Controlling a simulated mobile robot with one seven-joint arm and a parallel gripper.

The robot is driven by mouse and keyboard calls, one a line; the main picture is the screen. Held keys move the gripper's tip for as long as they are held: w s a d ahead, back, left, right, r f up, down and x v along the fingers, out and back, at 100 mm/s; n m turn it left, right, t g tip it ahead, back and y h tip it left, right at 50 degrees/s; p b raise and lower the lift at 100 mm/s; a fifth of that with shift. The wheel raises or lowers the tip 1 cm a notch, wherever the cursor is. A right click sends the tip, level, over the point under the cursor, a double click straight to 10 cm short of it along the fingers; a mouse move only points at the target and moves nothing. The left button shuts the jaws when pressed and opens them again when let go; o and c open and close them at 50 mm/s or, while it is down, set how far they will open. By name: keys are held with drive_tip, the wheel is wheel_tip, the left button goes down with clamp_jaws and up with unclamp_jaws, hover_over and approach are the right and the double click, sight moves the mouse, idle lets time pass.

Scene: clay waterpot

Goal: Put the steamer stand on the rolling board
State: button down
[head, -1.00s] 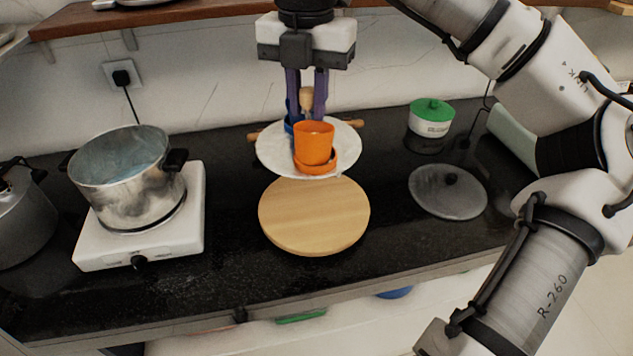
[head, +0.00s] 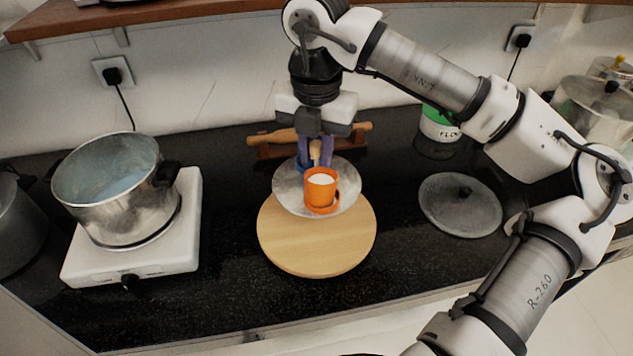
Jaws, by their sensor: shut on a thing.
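The steamer stand (head: 290,198) is a pale grey round plate in the head view. An orange cup (head: 321,190) with white contents stands on its front part, in a small orange saucer (head: 322,209). A blue item (head: 302,166) shows partly behind, at the left finger. My gripper (head: 315,158) points down, its purple fingers shut on the stand's light wooden knob. The rolling board (head: 315,248) is a round light wooden disc on the counter. The stand covers the board's back part in the picture; whether they touch I cannot tell.
A steel pot (head: 115,190) sits on a white hot plate (head: 150,262) at left. A grey lid (head: 460,205) lies at right, with a green-lidded flour pot (head: 437,127) behind. A rolling pin (head: 275,137) rests on its holder at the back. The black counter's front is clear.

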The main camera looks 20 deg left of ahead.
wheel_tip(320, 180, down, 9)
drive_tip(key=shift+r+p, duration=0.2)
drive_tip(key=shift+p, duration=0.3)
drive_tip(key=shift+f, duration=0.15)
drive_tip(key=c, duration=1.3)
unclamp_jaws()
drive_tip(key=shift+o, duration=0.2)
wheel_tip(320, 180, up, 12)
drive_tip(key=shift+r+b, duration=0.15)
drive_tip(key=shift+b, duration=0.6)
